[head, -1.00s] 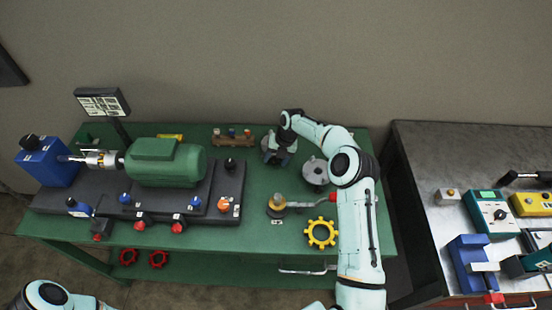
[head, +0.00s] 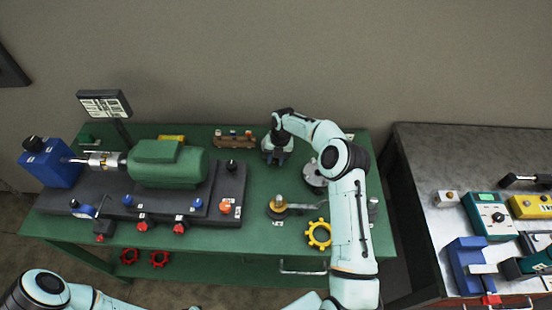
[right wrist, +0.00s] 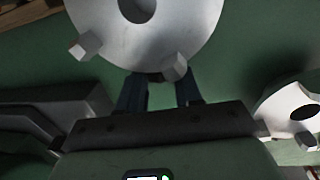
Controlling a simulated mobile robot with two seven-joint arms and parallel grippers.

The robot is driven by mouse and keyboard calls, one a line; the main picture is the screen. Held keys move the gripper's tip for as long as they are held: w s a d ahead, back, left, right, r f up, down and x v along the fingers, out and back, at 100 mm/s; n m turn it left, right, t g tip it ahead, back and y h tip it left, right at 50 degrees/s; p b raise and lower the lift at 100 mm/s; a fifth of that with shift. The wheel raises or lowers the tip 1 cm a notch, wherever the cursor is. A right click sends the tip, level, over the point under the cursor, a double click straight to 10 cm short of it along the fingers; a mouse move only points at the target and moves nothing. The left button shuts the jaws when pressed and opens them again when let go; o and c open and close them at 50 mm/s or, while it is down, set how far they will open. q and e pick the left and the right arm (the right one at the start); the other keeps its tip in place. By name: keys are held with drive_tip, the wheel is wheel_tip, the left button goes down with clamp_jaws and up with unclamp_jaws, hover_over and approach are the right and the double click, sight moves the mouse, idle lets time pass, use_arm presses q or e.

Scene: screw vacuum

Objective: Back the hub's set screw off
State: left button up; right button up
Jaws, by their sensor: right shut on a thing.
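In the right wrist view a silver round hub (right wrist: 135,30) with a dark centre hole fills the top. Two blocky screws stick out of it, one at the left (right wrist: 86,46) and the set screw (right wrist: 174,67) at its lower edge. My right gripper (right wrist: 160,92) has its dark fingers either side of the lower set screw and is shut on it. In the head view my right gripper (head: 277,154) points down at the back of the green table and mostly hides the hub. My left arm shows at the bottom left; its gripper is out of view.
A second grey round part (head: 314,174) stands just right of the gripper and shows in the wrist view (right wrist: 292,112). A green motor (head: 168,165) and blue block (head: 48,163) stand left. A wooden rack (head: 235,142), yellow gear (head: 319,234) and lever base (head: 279,207) are nearby.

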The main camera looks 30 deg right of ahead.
drive_tip(key=o, duration=1)
drive_tip(key=shift+s+r, duration=0.1)
drive_tip(key=shift+s, duration=0.4)
drive_tip(key=shift+o, duration=0.2)
drive_tip(key=shift+w, duration=0.15)
drive_tip(key=shift+r, duration=0.1)
wheel_tip(320, 180, up, 13)
drive_tip(key=s+d, duration=0.1)
drive_tip(key=shift+d, duration=0.3)
